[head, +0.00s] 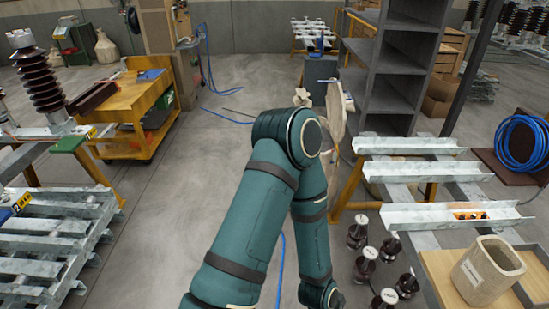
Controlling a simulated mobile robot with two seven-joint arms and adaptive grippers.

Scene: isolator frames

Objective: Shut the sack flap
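A beige sack (482,280) stands upright at the lower right on a light wooden board (440,272). Its top is open and its hollow inside shows; a small dark label is on its left side. I cannot make out a separate flap on it. One teal arm of mine rises from the bottom centre, bends at its elbow and runs back down out of the picture, well to the left of the sack. Neither of my grippers is in view.
Galvanized channels (450,215) lie on the right rack. Several dark insulators (366,262) stand on the floor between arm and board. A grey shelf (392,75) stands behind. Slatted metal frames (45,245) are at left, near a yellow cart (130,105). Left-centre floor is mostly clear.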

